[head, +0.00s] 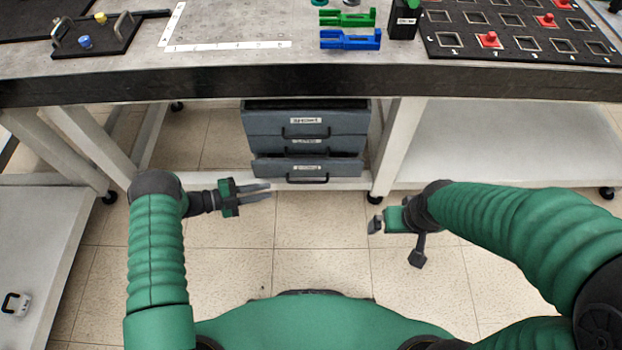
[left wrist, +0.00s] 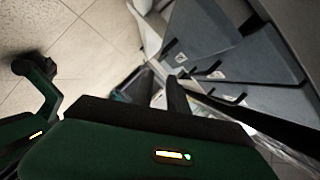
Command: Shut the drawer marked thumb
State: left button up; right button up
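A grey drawer unit (head: 258,120) stands under the table in the head view, with three labelled fronts and dark handles. The labels are too small to read surely. My left gripper (head: 270,190) is in front and left of the bottom drawer, its fingers slightly apart and empty. Its fingers (left wrist: 160,92) also show in the left wrist view, near the drawer fronts. My right gripper (head: 378,225) is right of the unit; its finger gap is unclear.
The table (head: 200,85) spans above the unit, with a blue part (head: 350,39), a green part (head: 347,18) and a slotted board (head: 520,44) on top. White table legs (head: 397,150) flank the unit. The tiled floor (head: 320,250) in front is clear.

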pick_arm(q)
jog(key=b, duration=0.3)
send_near(308, 182)
jog(key=f, duration=0.2)
jog(key=x, duration=0.3)
jog(key=b+x, duration=0.1)
jog(key=x, duration=0.2)
jog(key=r+b+x, duration=0.1)
jog(key=x, duration=0.2)
jog(key=shift+d+r, duration=0.1)
jog(key=shift+w+d, duration=0.2)
jog(key=shift+d, duration=0.1)
jog(key=shift+a, duration=0.1)
grip_shut()
pick_arm(e)
jog(key=f, duration=0.2)
jog(key=a+f, duration=0.1)
jog(key=f, duration=0.1)
jog(key=shift+s+f, duration=0.15)
jog(key=shift+f, duration=0.25)
